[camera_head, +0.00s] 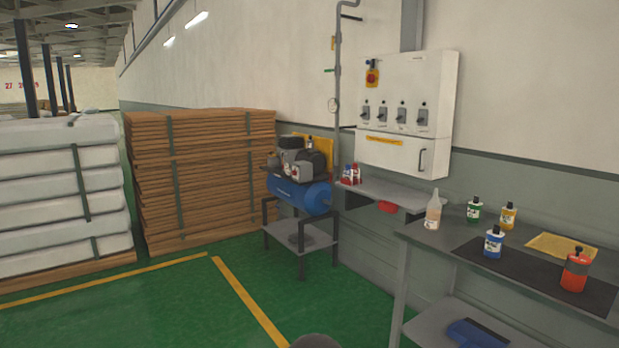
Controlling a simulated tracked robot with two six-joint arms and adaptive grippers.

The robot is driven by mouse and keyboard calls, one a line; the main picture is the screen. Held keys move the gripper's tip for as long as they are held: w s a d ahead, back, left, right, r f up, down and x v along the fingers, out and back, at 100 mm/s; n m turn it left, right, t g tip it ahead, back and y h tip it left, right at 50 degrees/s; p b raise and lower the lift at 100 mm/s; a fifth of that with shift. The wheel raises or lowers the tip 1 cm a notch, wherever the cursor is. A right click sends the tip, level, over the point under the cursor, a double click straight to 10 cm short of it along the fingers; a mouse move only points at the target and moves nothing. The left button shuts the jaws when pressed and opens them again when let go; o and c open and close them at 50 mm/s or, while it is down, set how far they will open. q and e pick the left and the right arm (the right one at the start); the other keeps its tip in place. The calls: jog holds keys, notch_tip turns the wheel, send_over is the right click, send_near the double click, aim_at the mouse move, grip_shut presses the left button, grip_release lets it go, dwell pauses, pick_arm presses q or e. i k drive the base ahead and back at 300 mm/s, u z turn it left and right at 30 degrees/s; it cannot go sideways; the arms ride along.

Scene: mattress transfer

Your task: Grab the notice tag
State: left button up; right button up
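I cannot tell for sure which thing is the notice tag. A flat yellow sheet (562,247) lies on the grey workbench (440,243) at the right, at the back of a dark mat (540,276). Another yellow piece (318,148) shows behind the compressor, partly hidden by it. A yellow-orange label (383,140) is on the front of the wall cabinet. Neither of my grippers is in view.
Several small bottles stand on the bench, with a red container (575,270) in front of the yellow sheet. A blue compressor (300,193) stands on a metal stand. Stacked wooden boards (205,180) and wrapped mattresses (60,195) are at left. Green floor is clear in front.

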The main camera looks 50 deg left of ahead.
aim_at(347, 173)
jog(key=z, duration=1.45)
jog(key=i, duration=0.1)
jog(key=u, duration=2.65)
jog(key=k, duration=0.85)
jog(key=u, duration=0.2)
jog(key=i, duration=3.95)
